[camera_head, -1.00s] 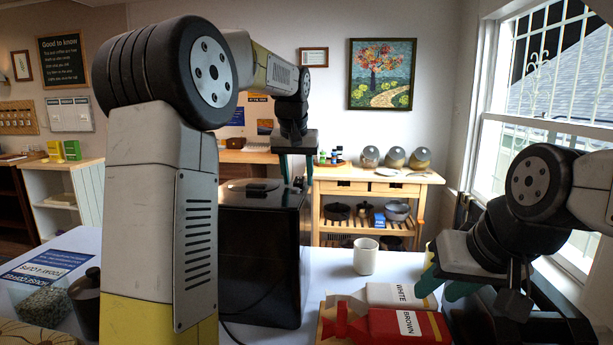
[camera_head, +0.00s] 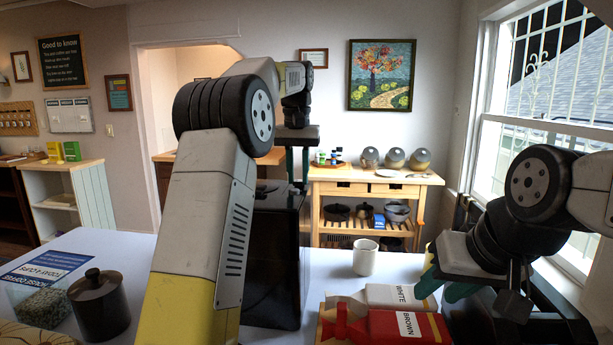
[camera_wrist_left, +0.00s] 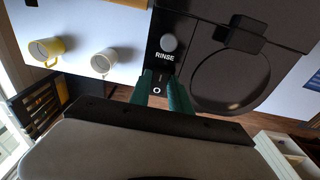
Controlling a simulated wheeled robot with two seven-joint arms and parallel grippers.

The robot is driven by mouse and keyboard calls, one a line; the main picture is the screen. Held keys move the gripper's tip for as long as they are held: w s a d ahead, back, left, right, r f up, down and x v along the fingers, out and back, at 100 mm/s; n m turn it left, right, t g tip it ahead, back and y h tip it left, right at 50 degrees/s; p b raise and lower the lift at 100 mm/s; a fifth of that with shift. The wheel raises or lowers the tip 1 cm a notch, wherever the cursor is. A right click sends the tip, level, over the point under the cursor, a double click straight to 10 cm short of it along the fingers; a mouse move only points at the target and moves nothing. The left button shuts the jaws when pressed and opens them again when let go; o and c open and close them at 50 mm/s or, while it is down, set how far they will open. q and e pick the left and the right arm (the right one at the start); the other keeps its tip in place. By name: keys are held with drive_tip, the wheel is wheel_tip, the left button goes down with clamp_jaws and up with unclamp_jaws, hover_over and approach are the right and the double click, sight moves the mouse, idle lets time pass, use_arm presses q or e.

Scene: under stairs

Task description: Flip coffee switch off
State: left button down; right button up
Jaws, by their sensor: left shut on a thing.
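The black coffee machine (camera_head: 272,265) stands on the white table, partly hidden behind my left arm. My left gripper (camera_head: 298,165) reaches over its far side. In the left wrist view, the gripper (camera_wrist_left: 166,90) has its green fingers at a small dark switch (camera_wrist_left: 157,88) marked O, below the round RINSE button (camera_wrist_left: 168,43). The fingers are shut on the switch, which they partly hide; its position is unclear. My right gripper (camera_head: 455,285) is low at the right, beside the red and white packets, and its opening is not clear.
A white mug (camera_head: 365,257) stands right of the machine. A red BROWN packet (camera_head: 400,327) and a WHITE packet (camera_head: 390,297) lie in front. A dark lidded jar (camera_head: 100,305) stands at left. In the wrist view a yellow mug (camera_wrist_left: 45,50) shows at upper left.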

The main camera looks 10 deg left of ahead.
sight(298, 181)
use_arm(q)
drive_tip(key=shift+w+r+g, duration=0.1)
drive_tip(key=shift+w+g, duration=0.05)
drive_tip(key=shift+g, duration=0.15)
drive_tip(key=c, duration=1.2)
unclamp_jaws()
drive_tip(key=shift+r, duration=1.65)
drive_tip(key=shift+s+r, duration=0.15)
drive_tip(key=shift+s, duration=0.1)
drive_tip(key=s+d+r, duration=0.1)
drive_tip(key=s+d, duration=0.2)
drive_tip(key=s, duration=1.2)
drive_tip(key=shift+r, duration=0.15)
drive_tip(key=shift+s, duration=0.15)
